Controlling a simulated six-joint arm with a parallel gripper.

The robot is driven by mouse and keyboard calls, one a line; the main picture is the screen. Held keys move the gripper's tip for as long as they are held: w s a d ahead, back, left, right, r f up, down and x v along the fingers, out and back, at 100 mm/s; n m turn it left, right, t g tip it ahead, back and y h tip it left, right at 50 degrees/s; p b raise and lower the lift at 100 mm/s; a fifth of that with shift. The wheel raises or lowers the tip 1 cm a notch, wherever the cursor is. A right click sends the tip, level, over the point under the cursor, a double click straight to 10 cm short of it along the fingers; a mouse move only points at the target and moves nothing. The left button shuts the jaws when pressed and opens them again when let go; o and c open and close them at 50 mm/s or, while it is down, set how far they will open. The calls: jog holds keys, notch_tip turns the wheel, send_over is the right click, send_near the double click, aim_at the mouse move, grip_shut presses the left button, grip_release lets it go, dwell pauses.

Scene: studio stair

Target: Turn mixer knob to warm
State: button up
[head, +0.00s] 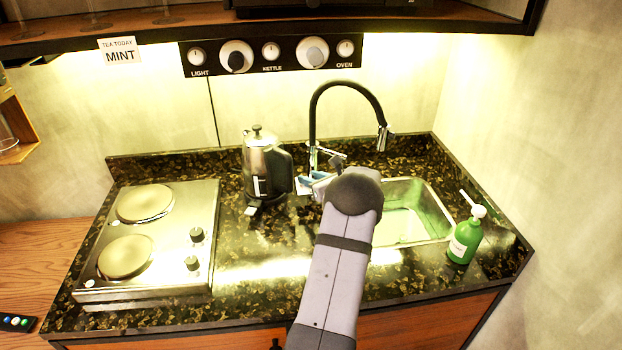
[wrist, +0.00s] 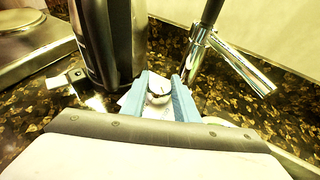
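The mixer tap (head: 314,128) has a tall black curved hose and a chrome body, and stands behind the sink. Its chrome body shows in the wrist view (wrist: 196,52), with a chrome arm pointing right. A small round metal knob (wrist: 159,87) with a dark line sits over a white plate, in front of the tap body. My gripper (wrist: 161,92) has its two blue fingers apart, one on each side of this knob. I cannot tell whether they touch it. In the head view my gripper (head: 315,182) is at the tap's base, and my arm hides the knob.
A steel kettle (head: 262,165) stands close left of my gripper, near the fingers. The sink (head: 425,190) is to the right, with a green soap bottle (head: 466,240) beyond. A two-plate hob (head: 165,275) is at left. A wall panel (head: 272,68) carries several knobs.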

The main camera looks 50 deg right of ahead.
jog(key=shift+f+m+h+b, duration=0.1)
jog(key=shift+m+h+b, duration=0.3)
jog(key=shift+b, duration=0.7)
jog(key=m+g+h+b, duration=0.1)
jog(key=h+b, duration=0.1)
jog(key=b, duration=0.3)
jog(key=shift+w+f+m+b, duration=0.1)
jog(key=shift+f+m+b, duration=0.05)
jog(key=shift+m+b, duration=0.25)
jog(key=m+g+h+b, duration=0.2)
jog(key=m+h+b, duration=0.1)
jog(key=b, duration=0.7)
jog(key=shift+g, duration=0.3)
jog(key=m+g+h+b, duration=0.1)
jog(key=m+b, duration=0.1)
jog(key=b, duration=0.3)
jog(key=shift+a+g, duration=0.1)
jog(key=shift+g, duration=0.3)
jog(key=shift+r+m+g+h+b, duration=0.3)
jog(key=shift+m+g+b, duration=0.1)
jog(key=shift+b, duration=0.3)
jog(key=shift+m+g+b, duration=0.3)
jog(key=shift+b, duration=0.15)
jog(key=o, duration=1.1)
jog(key=shift+c, duration=0.2)
